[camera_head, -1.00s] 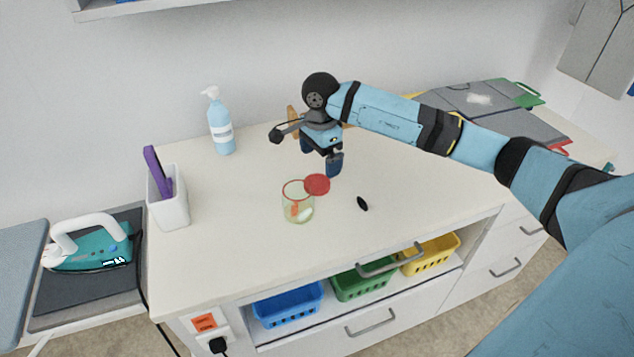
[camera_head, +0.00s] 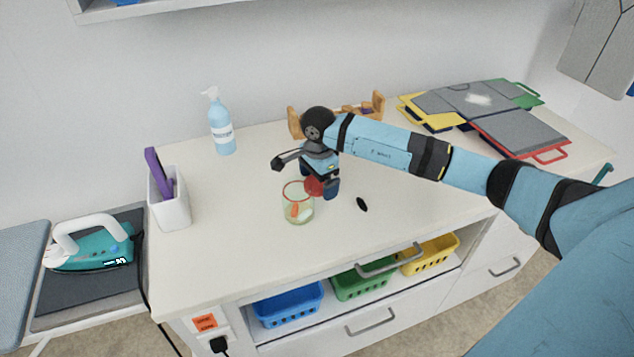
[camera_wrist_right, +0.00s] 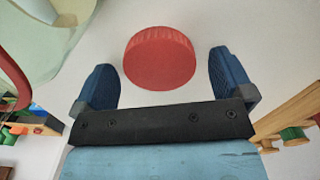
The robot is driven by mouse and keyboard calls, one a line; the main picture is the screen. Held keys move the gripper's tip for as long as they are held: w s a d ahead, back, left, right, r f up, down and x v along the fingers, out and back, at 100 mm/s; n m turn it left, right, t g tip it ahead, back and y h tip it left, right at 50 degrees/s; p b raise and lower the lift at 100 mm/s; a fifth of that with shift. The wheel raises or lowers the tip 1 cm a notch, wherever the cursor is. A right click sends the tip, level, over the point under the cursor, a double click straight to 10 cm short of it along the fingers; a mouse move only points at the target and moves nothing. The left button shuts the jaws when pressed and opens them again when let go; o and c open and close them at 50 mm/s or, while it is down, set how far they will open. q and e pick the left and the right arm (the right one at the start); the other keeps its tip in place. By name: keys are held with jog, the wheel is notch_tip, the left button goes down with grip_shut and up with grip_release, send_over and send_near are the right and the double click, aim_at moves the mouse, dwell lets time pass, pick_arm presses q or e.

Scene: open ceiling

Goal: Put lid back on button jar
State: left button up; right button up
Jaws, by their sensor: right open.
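The glass jar (camera_head: 298,206) stands open on the white counter, with a red rim and a few coloured pieces inside. The red lid (camera_head: 313,187) lies just right of the jar, partly hidden by my right gripper (camera_head: 322,190) in the head view. In the right wrist view the round red lid (camera_wrist_right: 159,58) sits between the two blue fingers of my open right gripper (camera_wrist_right: 164,84), with a gap on each side. Part of the jar (camera_wrist_right: 40,45) shows at the left edge there. My left gripper is not in view.
A small black object (camera_head: 361,204) lies right of the jar. A wooden rack (camera_head: 379,106) stands behind my arm. A blue pump bottle (camera_head: 221,128) and a white holder (camera_head: 170,205) stand at left. Folders (camera_head: 515,130) lie at right. The counter's front is clear.

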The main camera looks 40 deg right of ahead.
jog(key=shift+c, duration=0.5)
jog(key=c, duration=0.9)
notch_tip(320, 180, up, 20)
jog(key=shift+b, duration=0.4)
